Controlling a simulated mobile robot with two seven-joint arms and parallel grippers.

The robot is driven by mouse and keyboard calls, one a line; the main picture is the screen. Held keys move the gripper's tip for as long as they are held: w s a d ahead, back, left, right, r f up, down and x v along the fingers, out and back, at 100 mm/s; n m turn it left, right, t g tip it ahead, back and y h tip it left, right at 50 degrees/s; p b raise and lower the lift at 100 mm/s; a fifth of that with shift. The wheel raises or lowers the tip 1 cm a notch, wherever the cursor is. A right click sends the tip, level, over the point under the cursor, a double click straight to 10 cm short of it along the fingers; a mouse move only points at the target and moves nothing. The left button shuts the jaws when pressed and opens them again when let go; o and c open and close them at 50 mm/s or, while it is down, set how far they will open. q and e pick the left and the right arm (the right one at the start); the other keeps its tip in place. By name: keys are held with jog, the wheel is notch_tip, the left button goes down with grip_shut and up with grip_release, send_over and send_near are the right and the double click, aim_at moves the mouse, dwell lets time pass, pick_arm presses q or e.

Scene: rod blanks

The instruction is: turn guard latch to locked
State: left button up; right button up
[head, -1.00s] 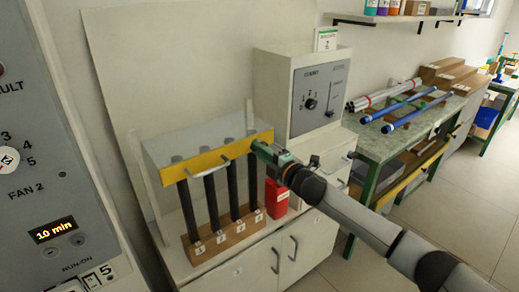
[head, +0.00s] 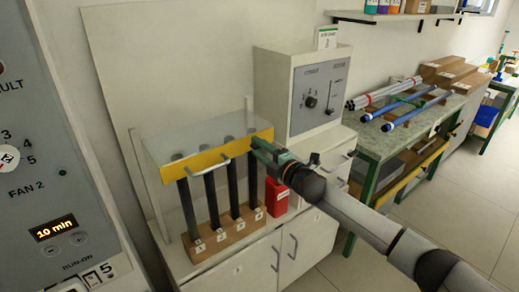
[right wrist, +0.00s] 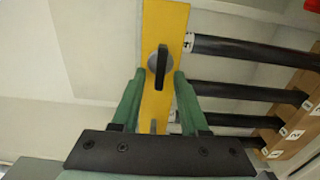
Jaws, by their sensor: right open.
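The guard latch is a dark round knob with a narrow lever (right wrist: 161,66) on the yellow bar (right wrist: 156,20) of the guard. In the right wrist view its lever lies roughly along the bar. My right gripper (right wrist: 158,78) is open, its two green fingers on either side of the bar and near the lever. I cannot tell if they touch it. In the head view my right gripper (head: 258,147) is at the right end of the yellow bar (head: 208,162) and hides the latch. My left gripper is not in view.
Several dark rods (head: 211,200) stand in a numbered wooden block (head: 228,232) under the clear guard. A red container (head: 277,195) stands just below my right gripper. A grey control box (head: 318,95) is behind it. A green bench (head: 400,140) with tubes is at the right.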

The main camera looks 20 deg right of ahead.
jog(key=b+v, duration=0.1)
jog(key=v, duration=1.1)
jog(key=shift+s, duration=0.25)
jog(key=s+a+f+m+g+h+p, duration=0.1)
jog(key=s+a+f+m+g, duration=0.15)
jog(key=s+f+m, duration=0.75)
jog(key=s+a+f+m+g+h+p, duration=0.15)
jog(key=s+a+f+m, duration=0.25)
jog(key=s+f, duration=0.75)
jog(key=s+f+m+g+h, duration=0.1)
jog(key=s+f+m+g, duration=0.2)
jog(key=s+f+m, duration=0.3)
notch_tip(320, 180, down, 4)
jog(key=shift+s+a+r+g, duration=0.1)
jog(key=shift+s+a+g, duration=0.25)
jog(key=shift+s, duration=0.75)
